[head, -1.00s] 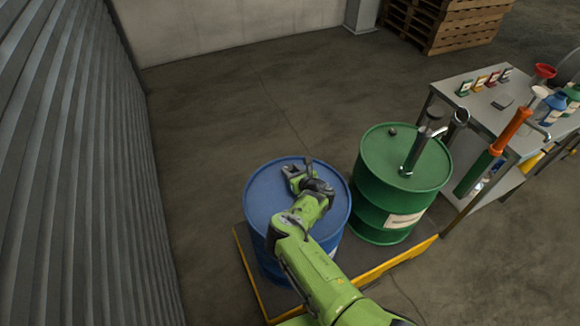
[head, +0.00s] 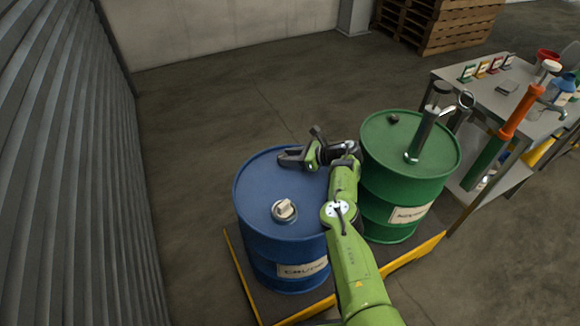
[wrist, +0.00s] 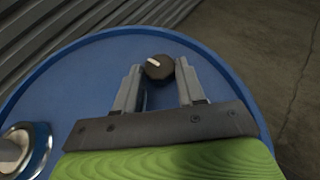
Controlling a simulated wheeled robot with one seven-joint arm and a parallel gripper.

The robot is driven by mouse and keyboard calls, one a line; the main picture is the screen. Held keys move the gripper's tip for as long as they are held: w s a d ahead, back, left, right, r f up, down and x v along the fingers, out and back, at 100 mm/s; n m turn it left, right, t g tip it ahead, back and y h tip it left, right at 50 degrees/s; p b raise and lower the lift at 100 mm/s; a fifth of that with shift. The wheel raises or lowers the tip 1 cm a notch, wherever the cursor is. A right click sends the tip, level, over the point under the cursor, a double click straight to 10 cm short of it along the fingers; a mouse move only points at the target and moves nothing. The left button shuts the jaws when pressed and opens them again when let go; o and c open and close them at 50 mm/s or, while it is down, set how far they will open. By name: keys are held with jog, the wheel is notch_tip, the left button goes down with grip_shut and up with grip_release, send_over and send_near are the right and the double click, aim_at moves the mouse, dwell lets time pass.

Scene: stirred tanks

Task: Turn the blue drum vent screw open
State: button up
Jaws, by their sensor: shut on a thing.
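The blue drum (head: 262,185) stands upright at the centre of the head view, with a label on its side. Its vent screw (wrist: 158,66) is a dark round knob with a white pointer mark, near the drum's rim in the wrist view. My gripper (wrist: 158,72) is shut on the vent screw, one finger on each side. In the head view my gripper (head: 286,158) is low over the far part of the lid and hides the screw.
A pale bung cap (head: 285,209) sits on the near part of the blue lid. A green drum (head: 400,180) with an upright pump (head: 424,135) stands close on the right. A bench (head: 460,95) is beyond it. A corrugated wall (head: 60,170) lies left.

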jog(key=shift+w+a+r+n+g+b, duration=0.15)
jog(key=shift+n+g+b, duration=0.15)
jog(key=shift+b, duration=0.25)
jog(key=o, duration=1)
jog(key=shift+o, duration=0.2)
jog(key=p+v, duration=0.1)
jog(key=v, duration=0.4)
jog(key=p+v, duration=0.2)
jog(key=v, duration=0.3)
jog(key=p+v, duration=0.2)
jog(key=v, duration=0.4)
jog(key=shift+f, duration=0.3)
